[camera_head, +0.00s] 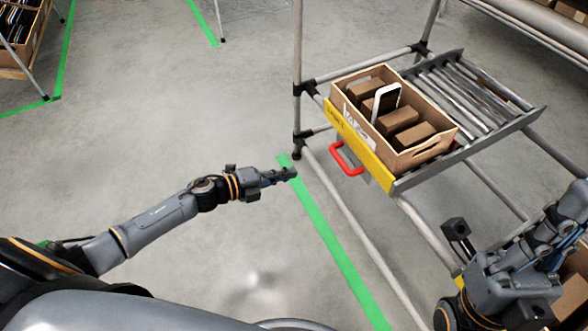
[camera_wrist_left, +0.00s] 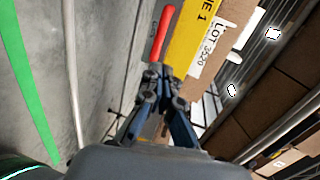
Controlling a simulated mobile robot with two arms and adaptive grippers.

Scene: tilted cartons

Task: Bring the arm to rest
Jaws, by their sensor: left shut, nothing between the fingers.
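My left arm reaches in from the left in the head view. Its gripper (camera_head: 291,174) is shut and empty, held in the air over the floor, left of the rack and apart from it. In the left wrist view the fingertips (camera_wrist_left: 160,72) meet, with the red handle (camera_wrist_left: 160,33) and yellow strip (camera_wrist_left: 196,35) of the rack beyond them. Part of my right arm shows at the lower right of the head view. I cannot make out the state of its gripper.
A wooden crate (camera_head: 361,115) holding several brown cartons and a white tilted item (camera_head: 386,98) sits on the roller rack (camera_head: 470,92). A red handle (camera_head: 346,158) hangs at its front. Green tape (camera_head: 330,245) crosses the floor.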

